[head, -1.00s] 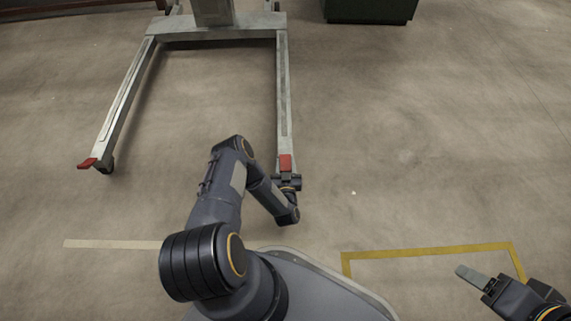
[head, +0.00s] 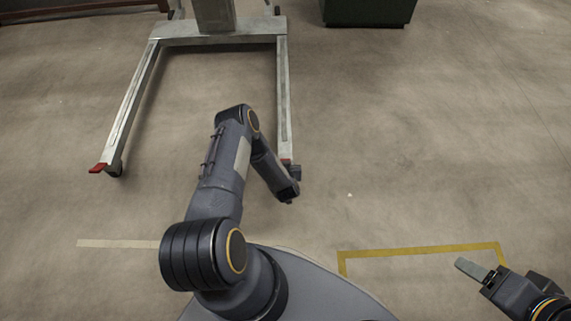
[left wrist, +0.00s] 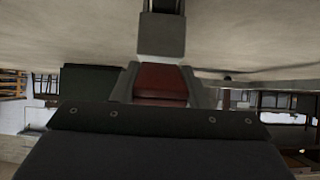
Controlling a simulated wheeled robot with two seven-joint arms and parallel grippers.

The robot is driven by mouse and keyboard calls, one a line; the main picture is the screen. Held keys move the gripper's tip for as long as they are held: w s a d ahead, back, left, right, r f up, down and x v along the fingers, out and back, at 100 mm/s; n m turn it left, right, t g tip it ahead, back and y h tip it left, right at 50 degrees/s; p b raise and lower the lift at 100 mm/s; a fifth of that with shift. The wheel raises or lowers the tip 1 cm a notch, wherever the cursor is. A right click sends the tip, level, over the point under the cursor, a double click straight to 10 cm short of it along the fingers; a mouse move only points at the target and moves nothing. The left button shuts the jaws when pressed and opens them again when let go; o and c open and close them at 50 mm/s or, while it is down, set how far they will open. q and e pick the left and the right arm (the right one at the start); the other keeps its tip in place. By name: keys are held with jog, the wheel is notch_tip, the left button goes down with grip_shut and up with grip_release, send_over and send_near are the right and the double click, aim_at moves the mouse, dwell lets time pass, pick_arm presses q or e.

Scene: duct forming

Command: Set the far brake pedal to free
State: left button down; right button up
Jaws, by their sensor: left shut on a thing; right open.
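A wheeled metal frame (head: 283,90) has two long legs, each with a red brake pedal near its front end. The left leg's pedal (head: 98,168) is in plain view and stands clear of me. The right leg's pedal (head: 286,161) shows only as a thin red sliver in the head view, behind my left gripper (head: 292,170). In the left wrist view that red pedal (left wrist: 160,84) is close ahead, and the left gripper is shut on it. Its exact tilt is hidden. My right gripper (head: 474,269) is open and empty at the lower right.
A dark green box (head: 369,12) stands at the back. Yellow floor tape (head: 420,249) lies at the lower right and a pale strip (head: 118,243) at the lower left. The floor between the legs and to the right is clear.

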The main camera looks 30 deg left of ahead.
dwell(0.4)
pick_arm(q)
jog(key=c, duration=0.8)
grip_release()
jog(key=shift+c, duration=0.2)
jog(key=shift+r, duration=0.1)
jog(key=p+v, duration=0.3)
jog(key=v, duration=0.4)
jog(key=shift+s+r, duration=0.2)
jog(key=shift+s, duration=0.1)
jog(key=shift+d, duration=0.15)
